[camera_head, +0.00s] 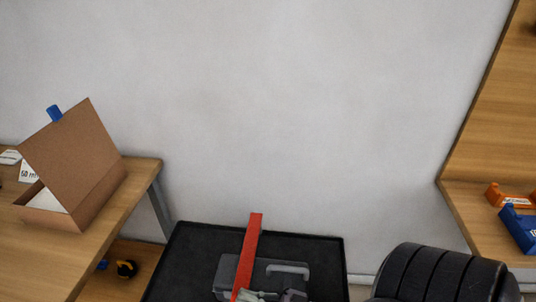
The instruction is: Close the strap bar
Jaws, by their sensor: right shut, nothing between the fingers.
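The strap bar (249,250) is a long flat red bar. It stands raised and slightly tilted over a grey case (228,272) with a lighter grey handle (290,269). The case sits on a black mesh pad (190,260) at the bottom middle. My right gripper (262,296) shows only in part at the bottom edge, by the foot of the bar. It is shut and empty; whether it touches the bar I cannot tell. The lower part of the case is cut off by the frame. My left gripper is out of view.
A wooden table (125,195) at left bears an open cardboard box (75,170). A wooden shelf (465,205) at right holds an orange holder (497,195) and a blue one (519,231). A black ribbed roll (440,275) fills the lower right. The wall behind is bare.

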